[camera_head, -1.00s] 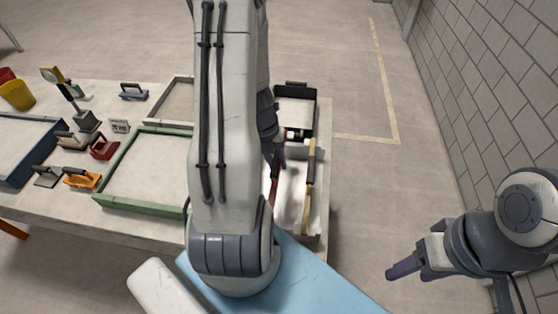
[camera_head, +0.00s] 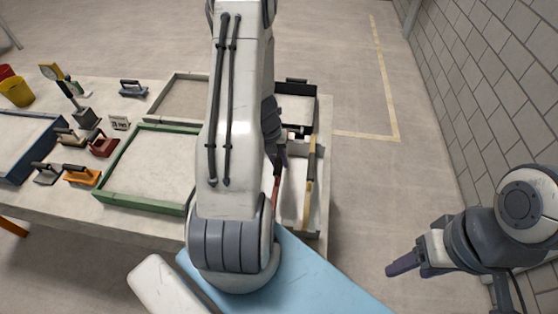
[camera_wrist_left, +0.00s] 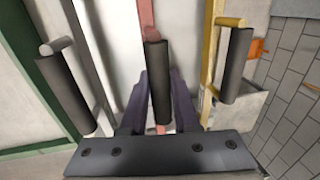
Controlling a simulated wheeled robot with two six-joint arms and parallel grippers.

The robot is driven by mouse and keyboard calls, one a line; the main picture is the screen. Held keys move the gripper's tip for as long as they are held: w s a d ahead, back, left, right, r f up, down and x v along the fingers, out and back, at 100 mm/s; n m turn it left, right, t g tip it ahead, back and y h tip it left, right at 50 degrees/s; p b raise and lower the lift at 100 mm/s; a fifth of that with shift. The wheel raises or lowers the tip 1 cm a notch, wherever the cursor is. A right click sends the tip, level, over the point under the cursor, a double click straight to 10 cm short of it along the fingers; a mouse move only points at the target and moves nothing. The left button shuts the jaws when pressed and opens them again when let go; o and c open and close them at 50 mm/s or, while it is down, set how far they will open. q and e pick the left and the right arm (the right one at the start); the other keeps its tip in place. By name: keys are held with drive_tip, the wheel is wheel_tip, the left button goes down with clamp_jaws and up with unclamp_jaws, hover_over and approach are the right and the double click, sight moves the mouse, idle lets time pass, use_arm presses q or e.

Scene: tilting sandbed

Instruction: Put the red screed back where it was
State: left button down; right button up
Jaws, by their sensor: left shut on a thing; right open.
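The red screed (camera_wrist_left: 147,15) has a black grip (camera_wrist_left: 158,75) and lies lengthwise in the left wrist view. My left gripper (camera_wrist_left: 159,105) is shut on it, with a purple finger on each side of the grip. In the head view a thin part of the red screed (camera_head: 276,190) shows beside my left arm, and my left gripper (camera_head: 283,158) is over the right-hand tray, partly hidden by the arm. Whether the screed touches the tray is unclear. My right gripper (camera_head: 408,266) is open and empty, over the floor at the right.
A yellow screed (camera_head: 309,185) lies to the right of the red one; a pale screed (camera_wrist_left: 88,45) lies to its left. A green-framed sand tray (camera_head: 140,203) and several trowels are further left. A black-sided box (camera_head: 315,108) stands behind. The wall is at the right.

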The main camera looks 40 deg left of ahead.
use_arm(q)
drive_tip(key=shift+f, duration=0.45)
drive_tip(key=c, duration=0.7)
unclamp_jaws()
drive_tip(key=shift+o, duration=0.2)
